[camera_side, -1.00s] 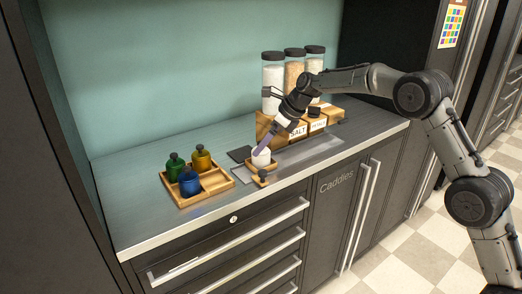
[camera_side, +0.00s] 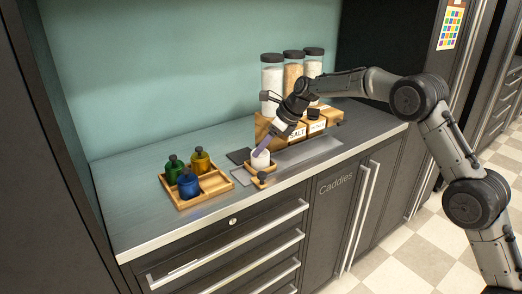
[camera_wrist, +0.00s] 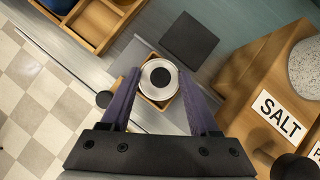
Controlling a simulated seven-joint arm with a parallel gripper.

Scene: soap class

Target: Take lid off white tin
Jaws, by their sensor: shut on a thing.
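The white tin (camera_side: 260,160) stands in a small wooden tray (camera_side: 261,169) near the counter's front edge. From above, the wrist view shows its round pale lid (camera_wrist: 159,64) with a black knob in the middle. My gripper (camera_side: 262,149) reaches down to the tin's top from the upper right. In the wrist view its purple fingers (camera_wrist: 159,84) are on either side of the lid, shut on it. The exact contact points are hard to see. The lid looks seated on the tin. The tin's lower part is hidden by the tray.
A wooden caddy (camera_side: 207,189) with green, yellow and blue bottles is to the left. A dark square mat (camera_wrist: 189,41) lies close by the tin. A wooden box (camera_wrist: 248,95) labelled SALT and tall jars (camera_side: 293,75) stand behind. A small black knob (camera_side: 262,176) sits in front.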

